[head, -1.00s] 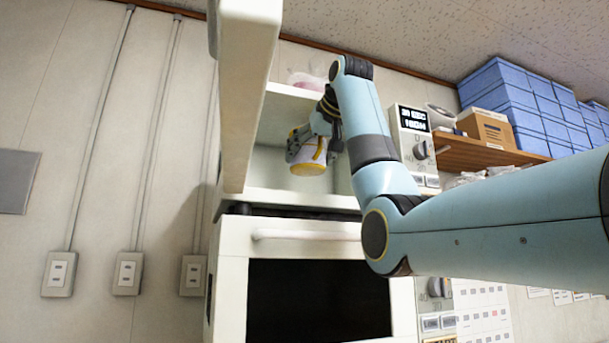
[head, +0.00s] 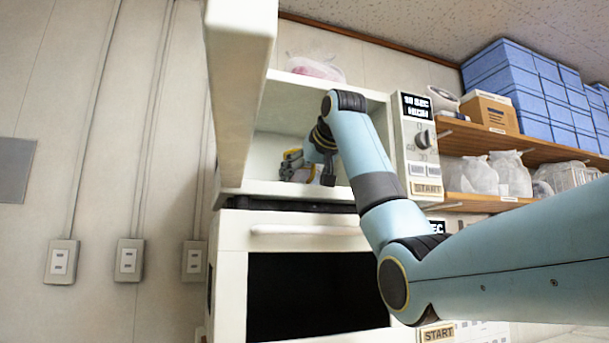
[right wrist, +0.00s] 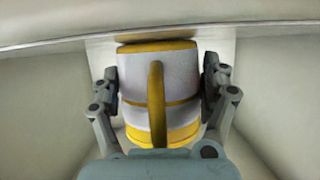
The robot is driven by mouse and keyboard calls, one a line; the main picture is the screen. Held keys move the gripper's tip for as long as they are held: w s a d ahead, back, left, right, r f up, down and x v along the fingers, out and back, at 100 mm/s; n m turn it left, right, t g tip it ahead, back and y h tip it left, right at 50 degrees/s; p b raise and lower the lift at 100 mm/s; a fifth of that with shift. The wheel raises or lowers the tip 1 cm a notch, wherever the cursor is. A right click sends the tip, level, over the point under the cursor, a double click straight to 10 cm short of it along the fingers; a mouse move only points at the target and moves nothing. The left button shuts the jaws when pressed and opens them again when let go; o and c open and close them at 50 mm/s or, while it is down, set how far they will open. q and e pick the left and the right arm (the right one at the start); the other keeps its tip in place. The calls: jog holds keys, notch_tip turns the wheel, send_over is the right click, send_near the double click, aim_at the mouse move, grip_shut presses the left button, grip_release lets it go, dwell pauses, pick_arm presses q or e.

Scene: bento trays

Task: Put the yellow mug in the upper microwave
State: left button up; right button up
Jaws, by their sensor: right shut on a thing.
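The yellow mug (right wrist: 186,85), white with yellow bands and a yellow handle, is between the two fingers of my right gripper (right wrist: 160,84), which is shut on it. In the head view the mug (head: 302,175) shows only in part, low inside the upper microwave (head: 280,106). My right gripper (head: 306,165) reaches into that cavity from the right, and my wrist hides part of it. The upper microwave's door (head: 238,95) stands open on the left. I cannot tell whether the mug touches the microwave floor. My left gripper is not in view.
A lower microwave (head: 232,262) with a dark window is shut beneath. The control panel (head: 419,145) is close to the right of my wrist. A pink bagged item (head: 316,68) lies on top. Shelves (head: 480,143) with blue boxes (head: 520,85) are on the right.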

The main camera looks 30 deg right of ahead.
jog(key=shift+a, duration=0.1)
jog(key=o, duration=1.6)
jog(key=shift+f, duration=0.1)
jog(key=shift+s+r, duration=0.3)
jog(key=b+v, duration=0.3)
jog(key=v, duration=0.7)
jog(key=shift+a, duration=0.1)
jog(key=shift+s+a+r, duration=0.15)
jog(key=shift+s+r, duration=0.15)
jog(key=shift+s, duration=0.35)
